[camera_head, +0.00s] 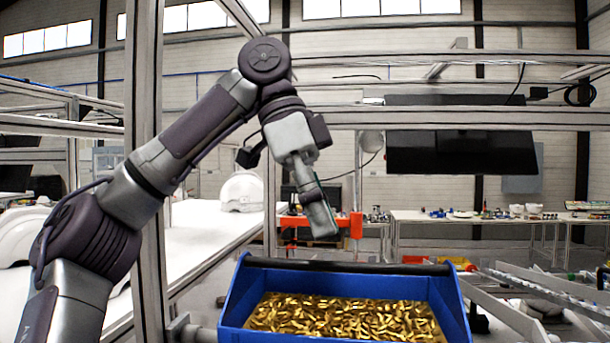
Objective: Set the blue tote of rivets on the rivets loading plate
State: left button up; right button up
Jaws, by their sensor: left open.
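The blue tote (236,306) stands at the bottom middle of the head view, its lower part cut off by the picture edge. It is filled with gold-coloured rivets (345,318). A black bar handle (350,267) runs across the tote near its far rim. My left gripper (322,222) hangs above the tote's far side, pointing down, open and empty. It appears apart from the handle. My right gripper is not in view. I cannot make out the rivets loading plate.
A metal frame post (150,200) stands left of the tote, with crossbars behind. An orange fixture (355,225) lies behind the gripper. White helmet shells (243,190) rest on a white surface at left. Metal rails (520,290) run at right.

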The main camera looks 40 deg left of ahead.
pick_arm(q)
jog(key=v, duration=0.5)
jog(key=shift+a+r, duration=0.15)
jog(key=shift+r, duration=0.2)
dwell(0.3)
